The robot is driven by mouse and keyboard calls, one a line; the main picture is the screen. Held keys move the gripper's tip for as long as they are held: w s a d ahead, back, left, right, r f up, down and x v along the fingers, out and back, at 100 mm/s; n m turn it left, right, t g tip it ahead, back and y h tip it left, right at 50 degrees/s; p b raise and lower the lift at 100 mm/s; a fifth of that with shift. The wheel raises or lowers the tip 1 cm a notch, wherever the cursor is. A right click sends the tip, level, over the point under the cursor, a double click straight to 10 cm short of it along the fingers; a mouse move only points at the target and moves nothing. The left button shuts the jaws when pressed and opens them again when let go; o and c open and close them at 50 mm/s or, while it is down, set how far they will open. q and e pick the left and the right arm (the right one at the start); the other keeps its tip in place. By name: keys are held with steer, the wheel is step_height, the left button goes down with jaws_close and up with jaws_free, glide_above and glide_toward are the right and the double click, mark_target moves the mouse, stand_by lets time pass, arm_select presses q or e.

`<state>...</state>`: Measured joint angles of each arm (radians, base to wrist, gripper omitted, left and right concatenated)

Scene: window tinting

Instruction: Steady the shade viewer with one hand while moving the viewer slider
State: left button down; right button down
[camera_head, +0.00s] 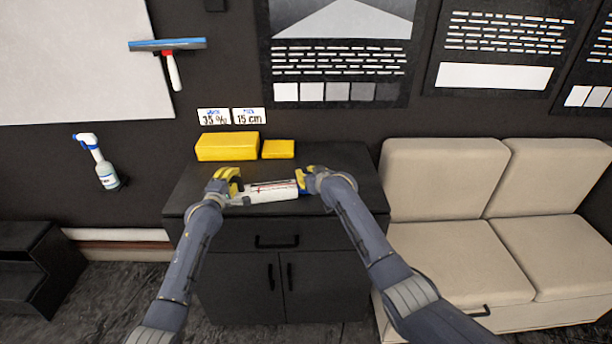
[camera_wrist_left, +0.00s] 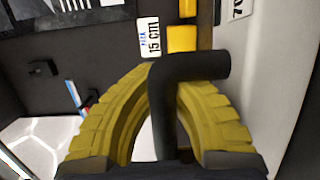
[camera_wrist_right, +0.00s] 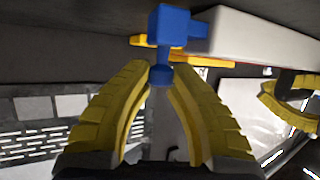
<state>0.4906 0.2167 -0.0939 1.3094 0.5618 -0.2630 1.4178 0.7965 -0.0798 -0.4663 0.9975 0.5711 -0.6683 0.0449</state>
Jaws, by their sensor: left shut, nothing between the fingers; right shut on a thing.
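The white shade viewer (camera_head: 272,192) lies on the dark cabinet top between my grippers; its white body also shows in the right wrist view (camera_wrist_right: 260,40). My left gripper (camera_head: 236,184) is at its left end. In the left wrist view a black L-shaped handle (camera_wrist_left: 195,68) crosses in front of the shut yellow fingers and hides their tips; the fingers hold nothing. My right gripper (camera_wrist_right: 160,78) is at the right end, shut on a blue slider knob (camera_wrist_right: 168,28), whose stem sits between the fingertips.
A large yellow box (camera_head: 228,147) and a small yellow box (camera_head: 278,149) stand behind the viewer, below signs reading 35 % and 15 cm (camera_head: 249,116). A beige sofa (camera_head: 450,190) stands right of the cabinet (camera_head: 250,262). A spray bottle (camera_head: 105,172) is at left.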

steer(key=shift+f, duration=0.2)
steer(key=c, duration=1.2)
jaws_free()
steer(key=shift+r, duration=0.1)
steer(key=shift+v, duration=6)
